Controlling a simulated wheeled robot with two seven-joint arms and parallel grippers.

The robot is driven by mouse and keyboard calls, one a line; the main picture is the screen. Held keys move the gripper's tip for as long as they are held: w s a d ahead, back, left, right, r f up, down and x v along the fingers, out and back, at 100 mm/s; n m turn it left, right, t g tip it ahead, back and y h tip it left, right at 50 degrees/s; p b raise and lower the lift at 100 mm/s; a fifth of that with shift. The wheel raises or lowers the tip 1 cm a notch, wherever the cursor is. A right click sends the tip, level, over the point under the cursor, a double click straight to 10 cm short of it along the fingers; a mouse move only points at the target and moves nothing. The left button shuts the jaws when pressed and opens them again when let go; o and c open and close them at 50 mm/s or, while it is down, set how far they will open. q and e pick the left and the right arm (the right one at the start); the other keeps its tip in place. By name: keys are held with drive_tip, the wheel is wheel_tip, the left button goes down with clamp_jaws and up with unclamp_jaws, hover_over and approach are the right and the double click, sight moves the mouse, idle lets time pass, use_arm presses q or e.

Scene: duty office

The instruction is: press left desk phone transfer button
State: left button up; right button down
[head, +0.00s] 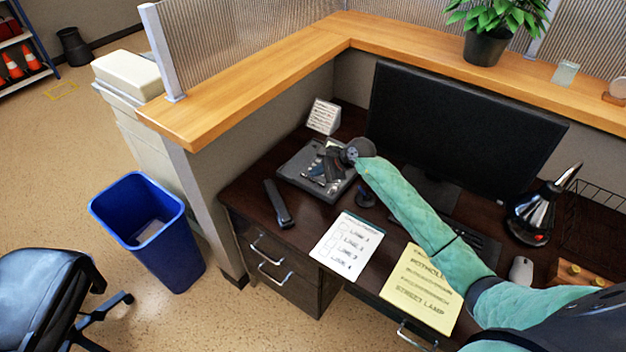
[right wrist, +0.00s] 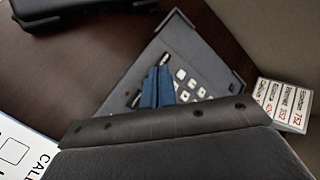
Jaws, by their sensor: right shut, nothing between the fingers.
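The desk phone (head: 294,170) is a grey base on the dark desk, in the left corner of the cubicle. Its white keys (right wrist: 190,84) show in the right wrist view. Its dark handset (head: 278,204) lies off the base, on the desk to the left. My right gripper (head: 318,177) is shut and empty, its fingertips over the phone's key area; it also shows in the right wrist view (right wrist: 158,80). I cannot tell whether the tips touch a key. The gripper hides part of the phone, and I cannot make out the transfer button. My left gripper is not in view.
An extension card (head: 323,116) stands behind the phone. A monitor (head: 455,125) stands to the right. A checklist sheet (head: 346,246) and a yellow sheet (head: 421,290) lie in front. A wooden ledge (head: 245,82) runs above. A blue bin (head: 150,225) stands on the floor.

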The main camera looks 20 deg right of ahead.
sight(316, 180)
idle(0.3)
drive_tip(key=shift+r+p, duration=0.6)
drive_tip(key=shift+r, duration=1.9)
idle(1.6)
